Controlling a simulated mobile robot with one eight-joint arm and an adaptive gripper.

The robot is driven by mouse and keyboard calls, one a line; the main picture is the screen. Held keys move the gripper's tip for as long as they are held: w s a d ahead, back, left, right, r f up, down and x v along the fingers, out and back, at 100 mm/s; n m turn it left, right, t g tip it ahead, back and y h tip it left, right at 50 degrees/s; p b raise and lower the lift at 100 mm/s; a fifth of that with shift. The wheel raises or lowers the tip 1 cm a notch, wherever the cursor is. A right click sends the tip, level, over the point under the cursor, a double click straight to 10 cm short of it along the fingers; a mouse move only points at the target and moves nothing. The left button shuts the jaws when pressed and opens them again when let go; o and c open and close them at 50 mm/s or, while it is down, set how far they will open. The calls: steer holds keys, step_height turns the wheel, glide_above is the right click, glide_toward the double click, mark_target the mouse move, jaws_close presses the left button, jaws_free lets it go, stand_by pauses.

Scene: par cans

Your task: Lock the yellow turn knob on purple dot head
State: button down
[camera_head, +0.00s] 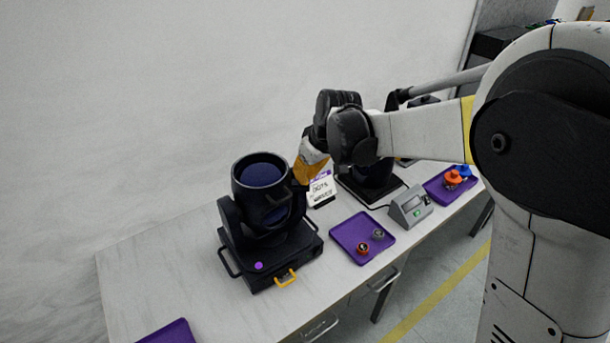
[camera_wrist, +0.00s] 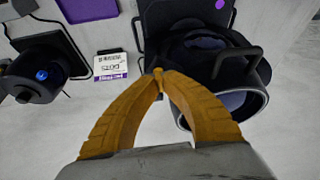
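The purple dot head is a black moving-head light (camera_head: 265,200) on the table in the head view, its barrel open upward. Its purple dot (camera_head: 258,265) is on the base, and the dot also shows at the top of the wrist view (camera_wrist: 219,4). My gripper (camera_head: 301,178) is at the right side of the head's yoke. In the wrist view its orange fingers (camera_wrist: 157,82) come together at the tips, beside the black yoke. A small yellow piece, seemingly the turn knob (camera_wrist: 157,72), shows between the tips, mostly hidden by them.
A second black light (camera_head: 372,174) stands behind my gripper, with a white label card (camera_head: 321,190) between the lights. A purple tray (camera_head: 345,236) with small parts, a grey box (camera_head: 411,207) and another tray (camera_head: 436,189) lie to the right. A yellow handle (camera_head: 286,278) juts from the front base.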

steer(key=n+g, duration=0.1)
steer(key=n, duration=0.1)
steer(key=n+y, duration=0.1)
steer(key=n, duration=0.2)
steer(key=shift+w+d+n+g, duration=0.15)
steer(key=shift+n+g, duration=0.15)
steer(key=shift+g, duration=0.1)
steer(key=shift+n+g+y+p, duration=0.3)
steer(key=shift+n+g, duration=0.6)
steer(key=shift+n, duration=1.3)
steer(key=c, duration=1.8)
jaws_free()
steer(key=shift+c, duration=0.2)
steer(key=v, duration=1.2)
